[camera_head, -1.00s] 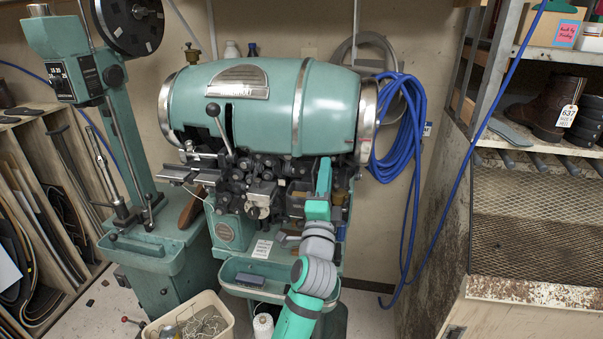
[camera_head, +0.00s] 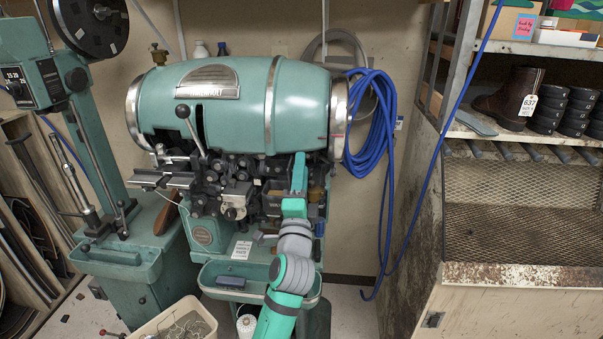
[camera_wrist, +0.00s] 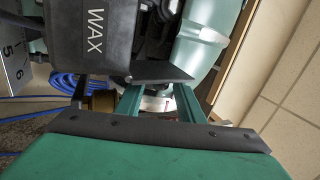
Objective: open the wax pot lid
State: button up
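The wax pot (camera_wrist: 95,38) is a dark box with white WAX lettering in the wrist view, close ahead of my gripper (camera_wrist: 158,103). A dark flat plate (camera_wrist: 158,73) juts from the box just beyond the fingertips; I cannot tell whether it is the lid. The two green fingers stand apart, with no held object visible between them. In the head view my gripper (camera_head: 299,168) is at the right front of the green stitching machine (camera_head: 235,105), below its barrel. There the pot is hard to make out among dark parts.
A blue hose coil (camera_head: 370,125) hangs right of the machine, its line running down to the floor. A rusty shelf unit (camera_head: 520,280) with a boot (camera_head: 508,95) stands at the right. A tray (camera_head: 215,280) juts out below the machine, near my arm.

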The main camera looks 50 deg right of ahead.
jog(key=v, duration=1)
jog(key=shift+s+a, duration=0.3)
jog(key=shift+f, duration=0.1)
jog(key=shift+w, duration=0.1)
